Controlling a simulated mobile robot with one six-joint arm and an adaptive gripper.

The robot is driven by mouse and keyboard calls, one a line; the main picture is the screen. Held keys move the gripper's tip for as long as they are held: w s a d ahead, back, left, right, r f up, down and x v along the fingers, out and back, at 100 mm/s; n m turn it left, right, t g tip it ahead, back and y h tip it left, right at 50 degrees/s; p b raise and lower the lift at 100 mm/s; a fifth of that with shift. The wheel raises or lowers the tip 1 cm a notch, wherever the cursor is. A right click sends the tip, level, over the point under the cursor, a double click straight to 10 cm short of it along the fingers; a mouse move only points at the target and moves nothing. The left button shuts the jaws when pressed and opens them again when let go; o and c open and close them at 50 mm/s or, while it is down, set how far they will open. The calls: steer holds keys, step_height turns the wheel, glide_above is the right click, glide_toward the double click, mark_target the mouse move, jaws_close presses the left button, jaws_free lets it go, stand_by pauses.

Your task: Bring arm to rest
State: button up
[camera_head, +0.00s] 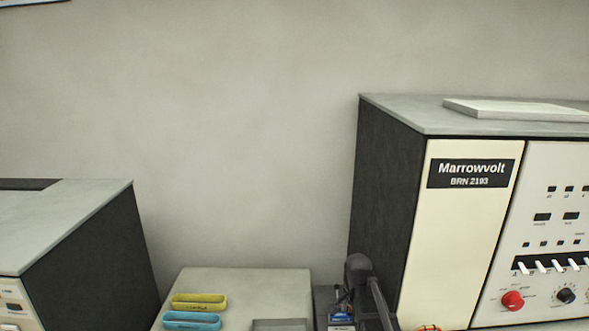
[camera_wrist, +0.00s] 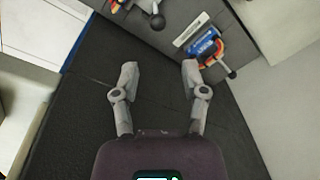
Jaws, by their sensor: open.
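In the wrist view my gripper (camera_wrist: 159,70) has its two grey fingers spread apart, with nothing between them. Below and beyond them is a dark panel surface. A blue item (camera_wrist: 204,46) with an orange part and a black ball knob (camera_wrist: 231,73) lies beyond the right fingertip, apart from it. A dark rounded shape low in the head view, left of the Marrowvolt cabinet (camera_head: 470,235), may be part of my arm; I cannot tell. The gripper fingers cannot be made out in the head view.
A yellow tray (camera_head: 199,302) and a blue tray (camera_head: 191,320) lie on a low pale unit (camera_head: 245,285). Another cabinet (camera_head: 70,215) stands at the left. A pale flat slab (camera_head: 515,109) rests on the Marrowvolt cabinet. The space before the wall above the low unit is clear.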

steer(key=s+n+g, duration=0.1)
steer(key=s+n, duration=0.8)
steer(key=s, duration=0.6)
steer(key=shift+s+n, duration=0.2)
steer(key=shift+n, duration=0.1)
stand_by(0.4)
